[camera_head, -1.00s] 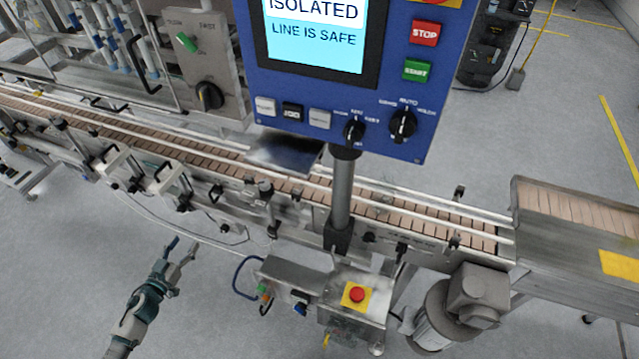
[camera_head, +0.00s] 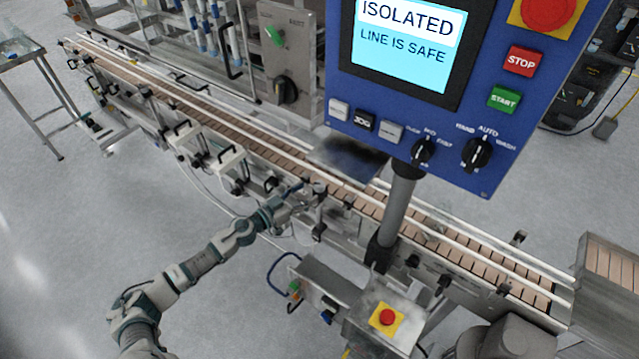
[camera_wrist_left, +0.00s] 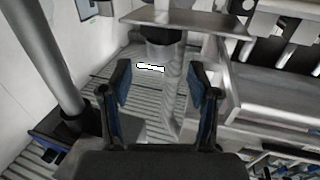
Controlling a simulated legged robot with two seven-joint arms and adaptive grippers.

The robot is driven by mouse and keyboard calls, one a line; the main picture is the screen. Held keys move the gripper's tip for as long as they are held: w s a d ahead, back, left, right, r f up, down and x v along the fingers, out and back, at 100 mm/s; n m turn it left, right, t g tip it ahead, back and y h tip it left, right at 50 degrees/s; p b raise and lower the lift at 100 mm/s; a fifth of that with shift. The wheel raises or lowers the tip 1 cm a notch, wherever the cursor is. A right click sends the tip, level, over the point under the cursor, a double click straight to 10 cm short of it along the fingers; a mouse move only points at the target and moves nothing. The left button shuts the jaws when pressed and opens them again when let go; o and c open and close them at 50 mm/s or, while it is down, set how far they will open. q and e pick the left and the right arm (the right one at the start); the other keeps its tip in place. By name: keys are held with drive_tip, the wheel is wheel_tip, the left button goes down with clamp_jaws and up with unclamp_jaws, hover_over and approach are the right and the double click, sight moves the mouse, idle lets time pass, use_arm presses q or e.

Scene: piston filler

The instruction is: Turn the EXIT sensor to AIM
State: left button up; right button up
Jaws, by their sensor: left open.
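My left gripper (camera_head: 297,203) reaches in from the lower left to the near side of the conveyor (camera_head: 240,129), by its rail fittings. In the left wrist view the same gripper (camera_wrist_left: 161,92) is open, with its two blue-lined fingers apart and nothing clasped between them. A short, blurred cylindrical part (camera_wrist_left: 165,46) under a flat metal plate (camera_wrist_left: 185,19) shows ahead, between and beyond the fingertips. A small bracketed fitting (camera_head: 319,191) sits on the near rail beside the gripper in the head view. I cannot read any EXIT or AIM marking. My right gripper is out of view.
A blue control panel (camera_head: 400,150) on a grey post (camera_head: 395,215) stands right of the gripper; its screen (camera_head: 408,45) reads ISOLATED, LINE IS SAFE. A box with a red emergency button (camera_head: 387,317) is below.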

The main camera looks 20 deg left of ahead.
sight(318, 183)
use_arm(q)
drive_tip(key=x, duration=0.5)
drive_tip(key=shift+w, duration=0.45)
drive_tip(key=shift+d, duration=0.2)
clamp_jaws()
